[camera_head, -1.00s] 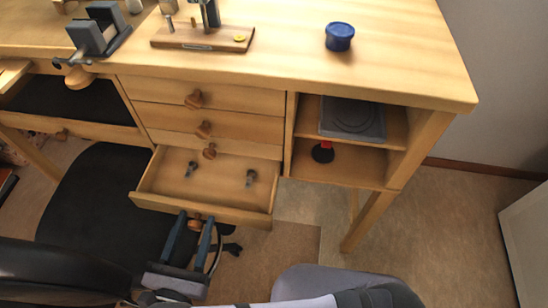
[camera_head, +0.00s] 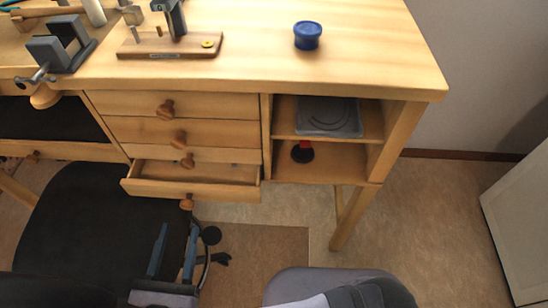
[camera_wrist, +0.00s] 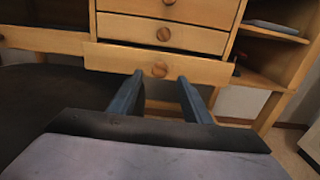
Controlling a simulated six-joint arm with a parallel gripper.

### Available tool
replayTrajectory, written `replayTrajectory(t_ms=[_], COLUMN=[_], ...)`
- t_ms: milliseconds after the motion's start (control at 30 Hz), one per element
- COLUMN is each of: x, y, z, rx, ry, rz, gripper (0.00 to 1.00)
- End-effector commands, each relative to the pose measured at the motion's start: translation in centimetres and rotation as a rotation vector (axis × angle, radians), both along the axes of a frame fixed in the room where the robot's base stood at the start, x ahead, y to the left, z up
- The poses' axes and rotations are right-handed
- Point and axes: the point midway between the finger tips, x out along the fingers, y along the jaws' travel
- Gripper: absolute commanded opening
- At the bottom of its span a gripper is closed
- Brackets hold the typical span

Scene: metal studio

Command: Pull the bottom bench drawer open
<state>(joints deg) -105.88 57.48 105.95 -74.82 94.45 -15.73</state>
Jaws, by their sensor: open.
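The bottom bench drawer (camera_head: 190,189) stands pulled out from the bench, with part of its inside showing from above. Its round wooden knob (camera_head: 186,203) is on the front face, and the knob also shows in the wrist view (camera_wrist: 159,69). My gripper (camera_head: 174,232) is below and in front of the drawer, its two blue fingers apart. In the wrist view the fingers (camera_wrist: 158,78) point at the drawer front, one on either side below the knob, with nothing between them. The knob appears clear of the fingers.
Closed drawers with knobs (camera_head: 165,108) are above. Right of them an open shelf (camera_head: 326,140) holds a grey tray and a red-and-black item. A blue jar (camera_head: 307,36) stands on the bench top. A black chair seat (camera_head: 95,200) is left of my gripper.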

Motion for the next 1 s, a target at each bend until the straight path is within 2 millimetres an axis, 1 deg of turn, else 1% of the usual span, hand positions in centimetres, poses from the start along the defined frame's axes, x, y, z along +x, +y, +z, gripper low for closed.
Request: replayTrajectory(t_ms=[33,100,300,467,500,667,700,1000], x=[0.1,0.2,0.0,-0.3,0.0,0.6,1.0,2.9], y=[-0.3,-1.2,-4.2,-7.0,-7.6,-10.1,-10.5,-13.4], z=[-0.8,-1.7,-3.7,-4.2,-3.3,-1.9,-1.3,2.7], rx=[0.044,0.064,0.091,0.129,0.144,0.197,0.207,0.287], ry=[0.03,0.062,0.129,0.188,0.199,0.246,0.252,0.291], rz=[-0.012,-0.044,-0.137,-0.241,-0.275,-0.402,-0.428,-0.61], gripper=[0.44,0.44,0.44,0.44,0.44,0.44,0.44,0.44])
